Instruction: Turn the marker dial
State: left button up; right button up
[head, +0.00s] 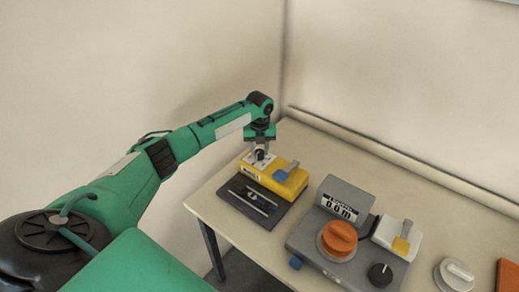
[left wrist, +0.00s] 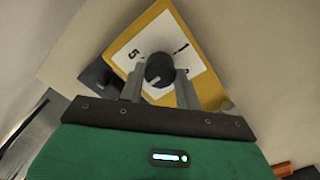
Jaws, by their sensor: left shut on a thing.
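The marker dial is a small black knob (left wrist: 159,70) on a white numbered plate (left wrist: 190,52) atop a yellow device (head: 289,184). In the head view the knob (head: 259,155) is partly hidden by my gripper. My left gripper (left wrist: 160,88) points down over the device with its two grey fingers on either side of the knob, shut on it. In the head view the left gripper (head: 259,150) stands at the far left end of the yellow device. My right gripper is not in view.
The yellow device has a blue lever (head: 286,171) and a dark grey base (head: 246,203). To the right stands a grey machine (head: 310,243) with an orange knob (head: 339,238), a black knob (head: 380,274) and a display. A white knob (head: 455,274) and orange block (head: 508,275) lie further right.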

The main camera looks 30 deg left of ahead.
aim_at(259, 151)
pick_arm(q)
jog(key=shift+m, duration=0.3)
jog(key=o, duration=1)
jog(key=shift+c, duration=0.2)
jog(key=shift+r, duration=0.1)
notch_tip(259, 151, up, 14)
jog(key=b, duration=0.3)
jog(key=shift+f, duration=0.25)
